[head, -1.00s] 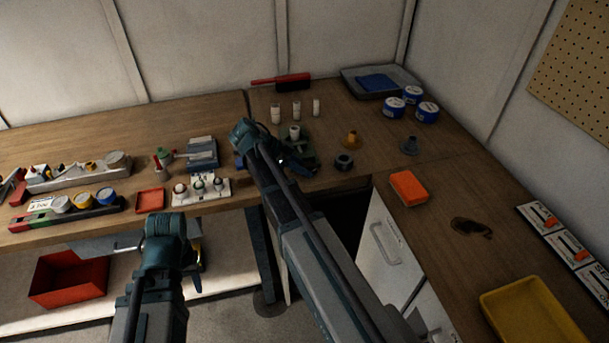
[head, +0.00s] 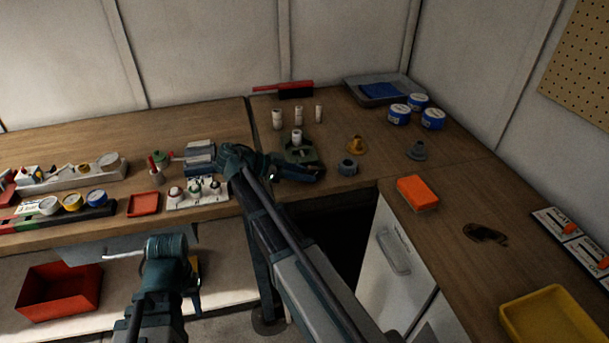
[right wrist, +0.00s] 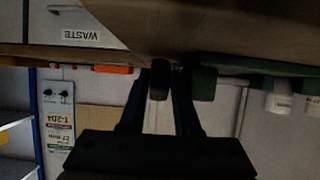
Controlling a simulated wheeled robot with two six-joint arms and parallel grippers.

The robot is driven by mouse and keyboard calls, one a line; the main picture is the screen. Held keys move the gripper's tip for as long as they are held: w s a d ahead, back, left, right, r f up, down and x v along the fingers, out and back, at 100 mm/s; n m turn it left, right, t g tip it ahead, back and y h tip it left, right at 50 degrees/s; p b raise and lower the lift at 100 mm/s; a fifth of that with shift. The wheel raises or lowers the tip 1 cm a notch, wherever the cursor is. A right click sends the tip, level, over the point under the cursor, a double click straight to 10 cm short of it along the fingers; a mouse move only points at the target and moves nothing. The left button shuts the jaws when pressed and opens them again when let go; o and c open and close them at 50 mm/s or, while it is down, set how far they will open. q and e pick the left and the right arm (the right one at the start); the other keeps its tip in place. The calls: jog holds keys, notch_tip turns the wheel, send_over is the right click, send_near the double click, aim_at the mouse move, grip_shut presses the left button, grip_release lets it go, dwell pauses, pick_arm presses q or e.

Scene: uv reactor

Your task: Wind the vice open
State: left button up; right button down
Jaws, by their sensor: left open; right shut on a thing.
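The green vice (head: 300,152) stands on the bench near the back corner, with a white cylinder (head: 297,137) upright on it. My right gripper (head: 316,174) is at its front, level with the bench edge. In the right wrist view, which is upside down, my right gripper (right wrist: 166,72) is shut on a dark round vice handle (right wrist: 159,82) beside the green vice body (right wrist: 240,64). The jaw gap is hidden in the head view. My left gripper (head: 195,287) is open, low in front of the left bench and mostly hidden behind its wrist.
Several white cylinders (head: 278,119) stand behind the vice. A dark ring (head: 347,167), a yellow cone (head: 355,145) and a grey cone (head: 417,150) stand to its right. An orange block (head: 417,192) lies on the right bench. A red bin (head: 60,290) is low at left.

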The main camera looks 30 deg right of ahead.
jog(key=c, duration=0.9)
grip_release()
